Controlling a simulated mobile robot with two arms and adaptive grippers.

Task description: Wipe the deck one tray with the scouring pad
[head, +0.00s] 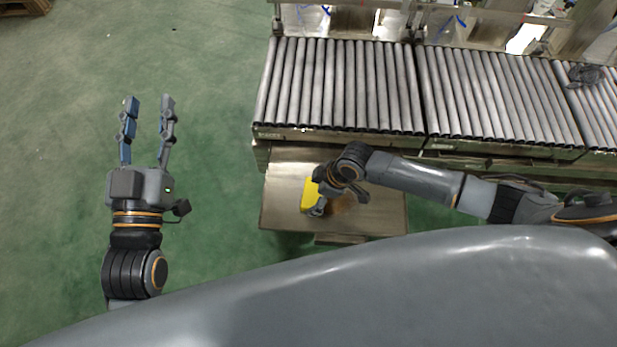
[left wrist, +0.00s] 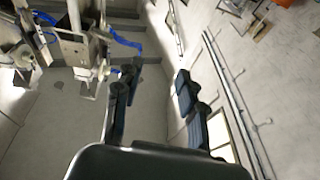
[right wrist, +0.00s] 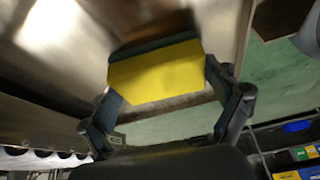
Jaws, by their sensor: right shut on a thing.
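The scouring pad (head: 309,194) is yellow with a dark green layer, and it also shows in the right wrist view (right wrist: 155,75). My right gripper (head: 318,208) is shut on the pad and holds it at the metal tray. The deck one tray (head: 285,180) is a flat steel surface below the front of the roller conveyor. A brownish patch shows on the tray beside my right gripper. Whether the pad touches the tray is hard to tell. My left gripper (head: 147,100) is open and empty, above the green floor left of the tray; its fingers also show in the left wrist view (left wrist: 155,85).
A roller conveyor (head: 340,85) runs along the back, above and right of the tray. A dark tangled item (head: 585,75) lies on its right part. The green floor (head: 60,130) on the left is clear. Blue and yellow boxes (right wrist: 298,127) show in the right wrist view.

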